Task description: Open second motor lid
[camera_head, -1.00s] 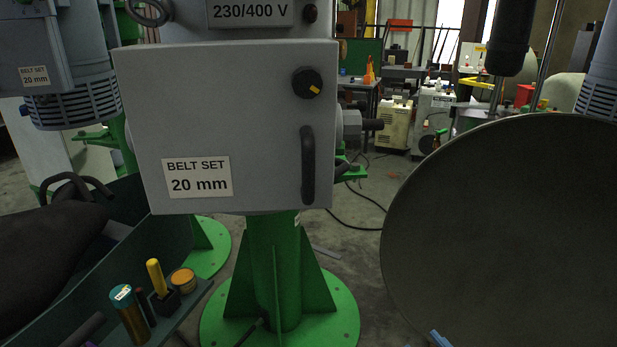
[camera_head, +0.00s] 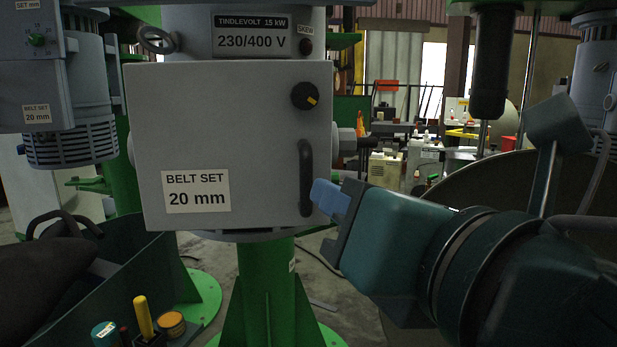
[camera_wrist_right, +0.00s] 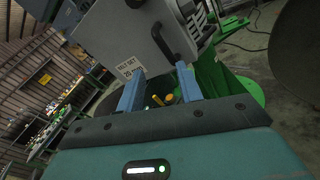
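The grey motor lid (camera_head: 232,140) faces me in the middle of the head view, with a "BELT SET 20 mm" label, a black knob (camera_head: 305,96) and a dark vertical handle (camera_head: 306,178). It looks closed. My right gripper (camera_head: 330,198) comes in from the right, its blue fingertips close to the lower end of the handle; the head view does not show whether they touch it. In the right wrist view the two blue fingers (camera_wrist_right: 158,88) are apart with nothing between them, and the handle (camera_wrist_right: 166,42) lies beyond them. My left gripper is not in view.
A dark tool bin (camera_head: 90,270) stands at the lower left with a yellow-handled tool (camera_head: 143,315) and small canisters. A green pedestal (camera_head: 262,285) carries the motor. Another motor unit (camera_head: 65,110) stands at the left. A large grey disc (camera_head: 480,180) is at the right.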

